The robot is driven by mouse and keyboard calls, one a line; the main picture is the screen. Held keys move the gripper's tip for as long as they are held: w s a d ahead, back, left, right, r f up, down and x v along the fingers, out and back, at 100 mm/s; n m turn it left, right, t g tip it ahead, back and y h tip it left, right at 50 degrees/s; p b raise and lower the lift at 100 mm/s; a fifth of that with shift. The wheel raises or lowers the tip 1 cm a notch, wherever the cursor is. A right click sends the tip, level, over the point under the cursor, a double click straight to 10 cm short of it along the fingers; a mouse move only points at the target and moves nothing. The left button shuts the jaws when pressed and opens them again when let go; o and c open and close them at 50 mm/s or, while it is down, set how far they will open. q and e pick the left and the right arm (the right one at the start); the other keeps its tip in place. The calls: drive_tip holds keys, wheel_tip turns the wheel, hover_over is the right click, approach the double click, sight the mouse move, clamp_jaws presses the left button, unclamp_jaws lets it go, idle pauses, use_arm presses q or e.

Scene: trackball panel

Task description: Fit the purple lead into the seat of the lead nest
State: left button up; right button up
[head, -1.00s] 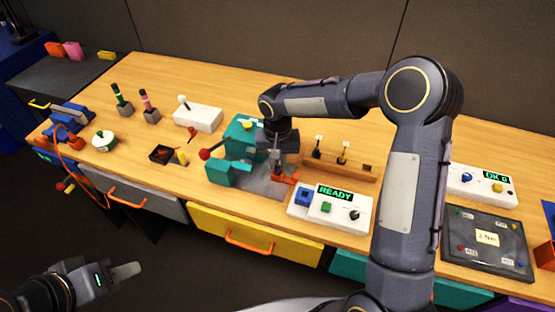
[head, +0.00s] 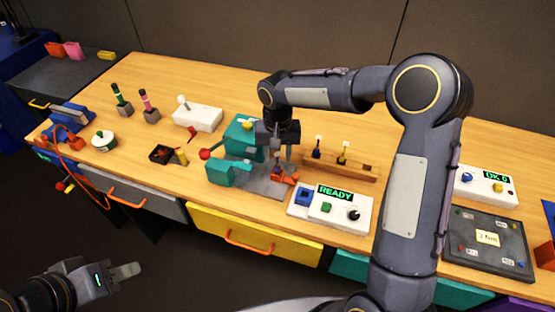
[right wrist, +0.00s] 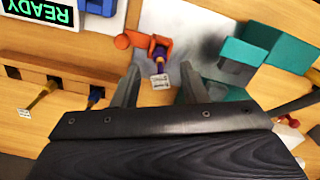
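The purple lead (right wrist: 159,54), with a white tag on its end, stands at the orange lead nest (right wrist: 135,42) in the right wrist view. Its lower end is hidden, so I cannot tell how deep it sits. The orange nest also shows in the head view (head: 289,179), on a grey plate beside teal blocks. My right gripper (right wrist: 160,88) is open, with its two fingers apart on either side of the tag and clear of the lead. It shows above the nest in the head view (head: 280,160). My left gripper (head: 126,270) is low at the left, away from the bench.
A wooden rack (head: 350,171) with a blue and a yellow lead stands right of the nest. A white box reading READY (head: 332,208) is in front. The teal fixture (head: 241,136) with a red-knobbed lever is close on the left.

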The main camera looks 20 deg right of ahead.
wheel_tip(320, 180, up, 9)
drive_tip(key=s+d+r+t+y, duration=0.1)
drive_tip(key=s+d+r, duration=0.2)
drive_tip(key=s, duration=0.4)
drive_tip(key=s+d+r+t+y, duration=0.1)
drive_tip(key=s+d+r, duration=0.1)
drive_tip(key=s+d, duration=0.35)
drive_tip(key=s+a+f+t+y, duration=0.1)
drive_tip(key=s+f, duration=0.1)
drive_tip(key=s, duration=0.5)
drive_tip(key=s+a+f+n+t, duration=0.1)
drive_tip(key=s+f+t, duration=0.1)
drive_tip(key=s, duration=0.6)
drive_tip(key=shift+s+a+t+y, duration=0.2)
drive_tip(key=shift+a+t+y, duration=0.1)
drive_tip(key=shift+y, duration=0.1)
